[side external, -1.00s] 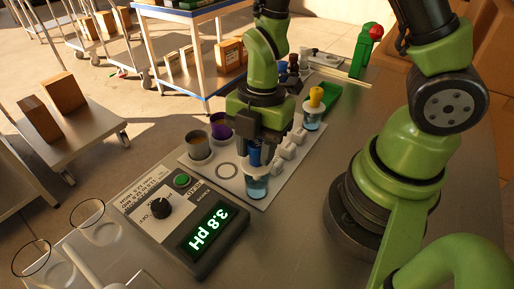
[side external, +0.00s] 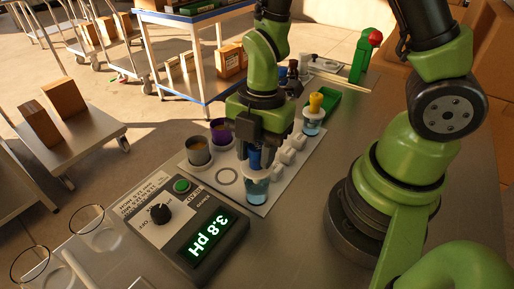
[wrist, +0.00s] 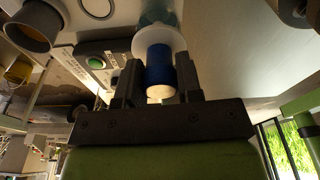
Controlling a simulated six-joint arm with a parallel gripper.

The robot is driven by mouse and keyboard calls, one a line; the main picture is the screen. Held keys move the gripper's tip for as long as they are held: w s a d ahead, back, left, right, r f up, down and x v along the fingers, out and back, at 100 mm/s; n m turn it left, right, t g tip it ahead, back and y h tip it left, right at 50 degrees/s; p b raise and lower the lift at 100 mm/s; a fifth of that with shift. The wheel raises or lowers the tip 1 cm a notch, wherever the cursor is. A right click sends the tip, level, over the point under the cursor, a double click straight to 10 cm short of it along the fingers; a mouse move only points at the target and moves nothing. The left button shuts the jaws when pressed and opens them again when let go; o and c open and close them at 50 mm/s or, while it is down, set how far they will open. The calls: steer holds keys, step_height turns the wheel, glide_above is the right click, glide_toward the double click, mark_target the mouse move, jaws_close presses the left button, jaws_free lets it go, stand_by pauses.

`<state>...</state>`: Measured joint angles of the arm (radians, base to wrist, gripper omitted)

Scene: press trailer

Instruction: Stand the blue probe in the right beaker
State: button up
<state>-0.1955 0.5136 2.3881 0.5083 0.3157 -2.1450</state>
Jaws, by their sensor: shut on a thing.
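My gripper (side external: 257,148) is shut on the blue probe (side external: 255,158). In the side external view the probe hangs upright, directly above or at the mouth of a clear beaker (side external: 257,190) with blue liquid. Whether its tip is inside the beaker I cannot tell. In the wrist view the blue probe (wrist: 158,68) sits between the two fingers (wrist: 160,82), with a white disc beyond it and a bluish beaker partly hidden behind. A second beaker (side external: 312,127) with blue liquid stands farther back and holds a yellow-topped probe (side external: 316,103).
A pH meter (side external: 187,228) reading 3.8 pH lies in front. A grey cup (side external: 198,152) and a purple cup (side external: 221,132) stand on the white board left of my gripper. White blocks, a green tray (side external: 322,103) and a green post with a red knob (side external: 364,58) are behind.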

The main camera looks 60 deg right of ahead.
steer(key=shift+f, duration=1.05)
stand_by(0.6)
steer(key=shift+r, duration=0.7)
steer(key=shift+f, duration=1)
stand_by(0.7)
steer(key=o, duration=0.7)
steer(key=shift+o, duration=0.2)
steer(key=shift+r, duration=0.1)
